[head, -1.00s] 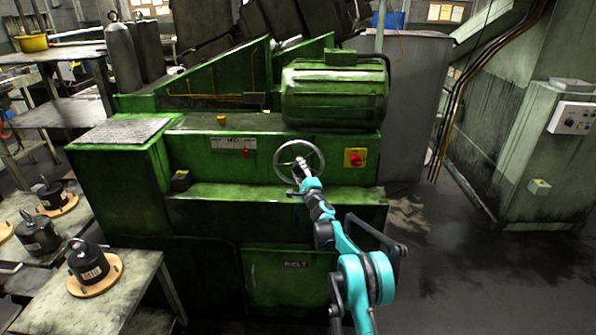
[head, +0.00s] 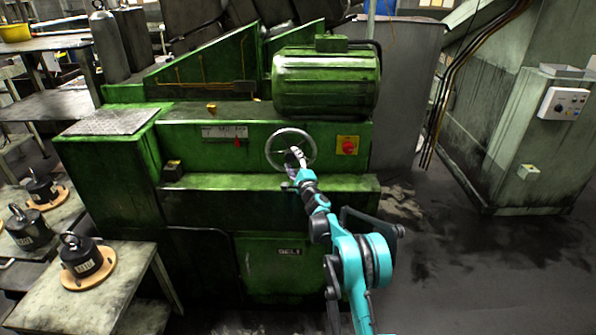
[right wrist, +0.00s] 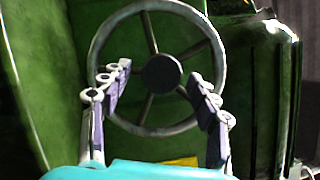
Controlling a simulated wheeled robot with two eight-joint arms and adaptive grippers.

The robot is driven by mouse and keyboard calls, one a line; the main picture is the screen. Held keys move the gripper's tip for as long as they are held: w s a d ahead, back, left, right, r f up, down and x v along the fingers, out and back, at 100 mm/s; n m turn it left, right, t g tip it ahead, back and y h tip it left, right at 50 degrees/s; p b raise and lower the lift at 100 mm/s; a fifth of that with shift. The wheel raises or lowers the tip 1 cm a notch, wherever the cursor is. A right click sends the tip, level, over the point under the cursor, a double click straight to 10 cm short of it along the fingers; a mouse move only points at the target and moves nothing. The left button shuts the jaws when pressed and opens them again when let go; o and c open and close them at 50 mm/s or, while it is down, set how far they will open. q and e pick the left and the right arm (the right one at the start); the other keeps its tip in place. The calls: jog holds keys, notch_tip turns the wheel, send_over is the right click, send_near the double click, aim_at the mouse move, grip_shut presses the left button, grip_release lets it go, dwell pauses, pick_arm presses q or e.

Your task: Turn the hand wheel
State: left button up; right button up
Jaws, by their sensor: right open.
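The hand wheel (head: 268,150) is a grey metal ring with spokes on the front of the green machine (head: 215,195). In the right wrist view the wheel (right wrist: 104,38) shows its dark hub and several spokes. My right gripper (head: 295,158) is in front of the wheel and covers part of its hub area in the head view. In the right wrist view the gripper (right wrist: 160,88) is open, with one finger on each side of the hub over the lower half of the wheel. I cannot tell whether the fingers touch the rim. My left gripper is not in view.
A red switch on a yellow plate (head: 347,145) sits right of the wheel. A green motor (head: 325,85) is above it, and a green ledge (head: 230,182) juts out below. A table with black weights (head: 80,255) stands at left. The floor at right is clear.

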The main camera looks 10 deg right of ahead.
jog(key=s+d+f, duration=0.1)
jog(key=s, duration=0.8)
jog(key=shift+s, duration=0.25)
jog(key=shift+f, duration=0.1)
